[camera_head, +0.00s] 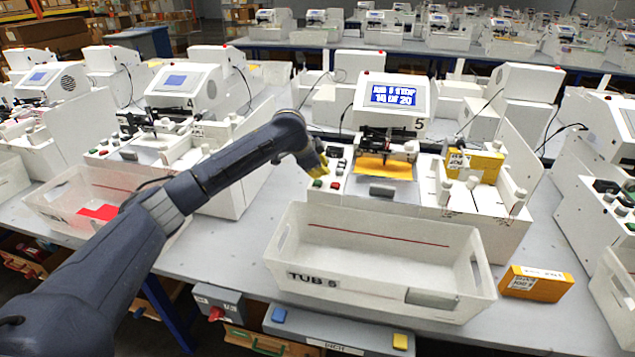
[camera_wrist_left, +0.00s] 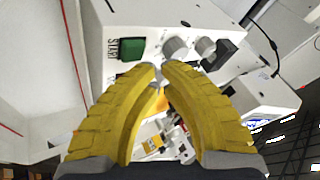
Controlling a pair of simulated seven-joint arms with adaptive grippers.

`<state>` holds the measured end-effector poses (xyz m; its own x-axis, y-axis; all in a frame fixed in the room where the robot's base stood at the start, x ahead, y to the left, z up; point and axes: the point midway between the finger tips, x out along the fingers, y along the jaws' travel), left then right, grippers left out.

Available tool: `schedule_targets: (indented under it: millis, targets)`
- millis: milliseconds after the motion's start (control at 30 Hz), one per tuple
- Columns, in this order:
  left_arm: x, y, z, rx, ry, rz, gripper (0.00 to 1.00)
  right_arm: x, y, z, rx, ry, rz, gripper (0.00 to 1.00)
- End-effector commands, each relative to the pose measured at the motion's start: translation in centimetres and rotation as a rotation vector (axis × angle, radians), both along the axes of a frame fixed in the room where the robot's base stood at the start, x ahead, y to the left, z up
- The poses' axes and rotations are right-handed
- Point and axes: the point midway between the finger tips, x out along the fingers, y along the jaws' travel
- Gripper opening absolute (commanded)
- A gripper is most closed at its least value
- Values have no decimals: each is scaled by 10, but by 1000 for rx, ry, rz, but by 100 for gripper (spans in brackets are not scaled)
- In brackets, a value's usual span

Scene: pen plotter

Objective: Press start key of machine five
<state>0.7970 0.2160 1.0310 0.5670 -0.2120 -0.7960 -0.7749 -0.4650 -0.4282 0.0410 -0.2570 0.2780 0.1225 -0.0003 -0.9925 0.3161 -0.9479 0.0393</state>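Machine five (camera_head: 390,120) stands at the middle of the bench, with a lit blue screen (camera_head: 393,96) and a "5" below it. Its key panel is at its left front. In the left wrist view the green start key (camera_wrist_left: 132,48), labelled START, lies just beyond and left of my fingertips. My left gripper (camera_head: 320,167) is over the panel in the head view. Its yellow fingers (camera_wrist_left: 158,72) come together at the tips with nothing seen between them. I cannot tell whether they touch the panel. My right gripper is not in view.
A white tub (camera_head: 375,228) marked TUB 5 stands in front of the machine. An orange box (camera_head: 536,284) lies right of it. Machine four (camera_head: 187,90) is to the left. Grey knobs (camera_wrist_left: 176,48) sit beside the start key.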

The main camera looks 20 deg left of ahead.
Motion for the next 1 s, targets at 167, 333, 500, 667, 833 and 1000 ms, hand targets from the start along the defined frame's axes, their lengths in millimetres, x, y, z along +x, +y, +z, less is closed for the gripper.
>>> schedule_targets:
  millis: [167, 333, 500, 667, 833, 1000]
  targets:
    - [0, 0, 0, 0, 0, 0, 0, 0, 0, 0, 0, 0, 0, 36]
    - [0, 0, 0, 0, 0, 0, 0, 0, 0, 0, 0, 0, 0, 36]
    - [0, 0, 0, 0, 0, 0, 0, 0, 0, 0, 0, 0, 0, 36]
    - [0, 0, 0, 0, 0, 0, 0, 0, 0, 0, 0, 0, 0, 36]
    - [0, 0, 0, 0, 0, 0, 0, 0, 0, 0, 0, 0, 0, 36]
    - [0, 0, 0, 0, 0, 0, 0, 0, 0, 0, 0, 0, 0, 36]
